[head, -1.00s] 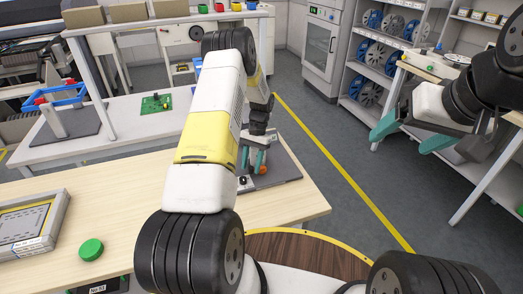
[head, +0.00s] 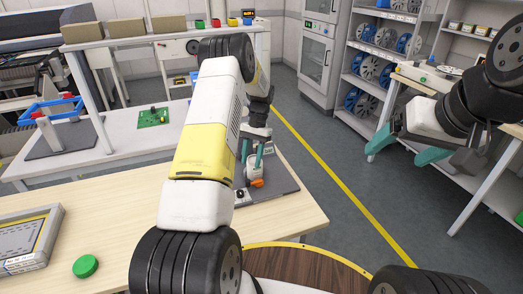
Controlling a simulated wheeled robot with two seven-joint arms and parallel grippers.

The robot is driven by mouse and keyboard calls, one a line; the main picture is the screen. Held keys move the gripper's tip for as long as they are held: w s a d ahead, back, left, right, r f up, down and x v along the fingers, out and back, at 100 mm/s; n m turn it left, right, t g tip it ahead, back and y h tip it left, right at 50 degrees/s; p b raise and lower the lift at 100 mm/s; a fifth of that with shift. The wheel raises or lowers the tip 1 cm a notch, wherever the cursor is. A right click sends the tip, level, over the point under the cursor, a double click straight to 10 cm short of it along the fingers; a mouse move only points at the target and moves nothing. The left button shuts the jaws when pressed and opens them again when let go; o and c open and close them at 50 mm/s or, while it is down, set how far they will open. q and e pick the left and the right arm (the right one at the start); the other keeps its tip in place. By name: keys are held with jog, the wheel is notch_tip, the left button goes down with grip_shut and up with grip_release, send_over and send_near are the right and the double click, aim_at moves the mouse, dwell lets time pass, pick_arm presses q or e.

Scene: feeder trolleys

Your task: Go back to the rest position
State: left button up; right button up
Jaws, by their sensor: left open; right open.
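My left arm reaches forward from the bottom middle over the near wooden table (head: 110,215). Its gripper (head: 256,157) points down, open, with teal fingers above a small grey holder with an orange part (head: 257,183). The holder stands on a dark grey plate (head: 282,183) at the table's right end. The arm hides part of the plate. My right gripper (head: 396,150) is open and empty, in the air over the floor at the right, with its teal fingers apart.
A green round lid (head: 86,265) and a grey framed tray (head: 28,238) lie on the near table's left. A white table behind carries a green circuit board (head: 153,117) and a blue frame (head: 52,108). Shelves with reels (head: 372,65) stand at the back right. The middle floor is clear.

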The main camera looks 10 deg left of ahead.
pick_arm(q)
jog(key=shift+r, duration=0.1)
jog(key=s+d+r+t, duration=0.1)
jog(key=s+r+t, duration=0.15)
jog(key=r, duration=0.55)
jog(key=s+d+r+t+h, duration=0.15)
jog(key=s+r, duration=0.25)
jog(key=r, duration=0.4)
jog(key=s+d+r+t, duration=0.1)
jog(key=s+d+r, duration=0.15)
jog(key=r, duration=0.55)
jog(key=s+d+r+n+t+h, duration=0.1)
jog(key=s+r+t, duration=0.1)
jog(key=s, duration=0.8)
jog(key=s+d+r+t, duration=0.2)
jog(key=s+r, duration=0.3)
jog(key=s, duration=0.5)
jog(key=shift+s+d+n+t+h, duration=0.3)
jog(key=shift+s+n+t+h, duration=0.1)
jog(key=shift+t, duration=0.4)
jog(key=shift+a, duration=0.1)
